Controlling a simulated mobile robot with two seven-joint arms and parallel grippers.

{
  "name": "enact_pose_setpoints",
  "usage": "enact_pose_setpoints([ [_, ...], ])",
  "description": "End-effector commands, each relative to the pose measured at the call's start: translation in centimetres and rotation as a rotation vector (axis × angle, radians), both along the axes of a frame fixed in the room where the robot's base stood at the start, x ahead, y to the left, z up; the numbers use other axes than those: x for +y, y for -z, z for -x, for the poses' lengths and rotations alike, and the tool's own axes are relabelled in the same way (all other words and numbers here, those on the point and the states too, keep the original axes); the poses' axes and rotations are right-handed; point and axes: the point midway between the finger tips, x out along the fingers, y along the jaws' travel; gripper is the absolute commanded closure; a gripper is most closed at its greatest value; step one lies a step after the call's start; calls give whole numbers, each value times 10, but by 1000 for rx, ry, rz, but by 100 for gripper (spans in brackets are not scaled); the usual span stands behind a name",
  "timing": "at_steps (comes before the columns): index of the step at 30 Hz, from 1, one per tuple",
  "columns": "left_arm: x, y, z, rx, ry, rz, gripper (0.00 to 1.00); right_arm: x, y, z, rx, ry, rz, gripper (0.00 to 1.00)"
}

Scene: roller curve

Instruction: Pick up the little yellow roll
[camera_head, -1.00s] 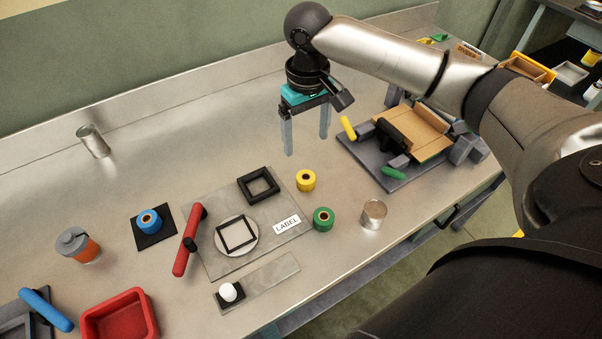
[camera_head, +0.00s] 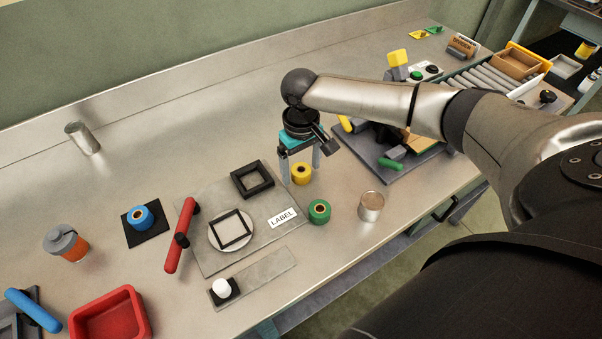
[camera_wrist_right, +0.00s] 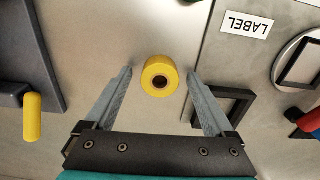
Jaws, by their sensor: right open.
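The little yellow roll (camera_head: 301,174) stands upright on the metal bench, just right of the black square frame. My right gripper (camera_head: 300,172) is open and points down over it; the fingers stand to either side of the roll in the head view. In the right wrist view, the roll (camera_wrist_right: 160,76) shows its dark centre hole and lies between the two open fingertips (camera_wrist_right: 160,72), with clear gaps on both sides. Nothing is held. My left gripper is not in view.
A green roll (camera_head: 319,211) and a metal can (camera_head: 371,205) stand close to the right. A black frame (camera_head: 252,179) lies near the right gripper on the grey plate (camera_head: 213,262). A grey fixture (camera_head: 374,152) stands behind to the right. The bench's back left is mostly clear.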

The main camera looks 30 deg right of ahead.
Motion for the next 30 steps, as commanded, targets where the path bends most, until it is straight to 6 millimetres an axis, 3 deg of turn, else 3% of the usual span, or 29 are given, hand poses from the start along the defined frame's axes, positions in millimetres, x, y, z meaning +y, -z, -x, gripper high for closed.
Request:
enact_pose_setpoints([
  [6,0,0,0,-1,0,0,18,0,0,0,0,0,0,14],
  [27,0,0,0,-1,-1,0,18,0,-1,0,-1,1,0,93],
  [30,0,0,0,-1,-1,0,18,0,-1,0,-1,1,0,100],
])
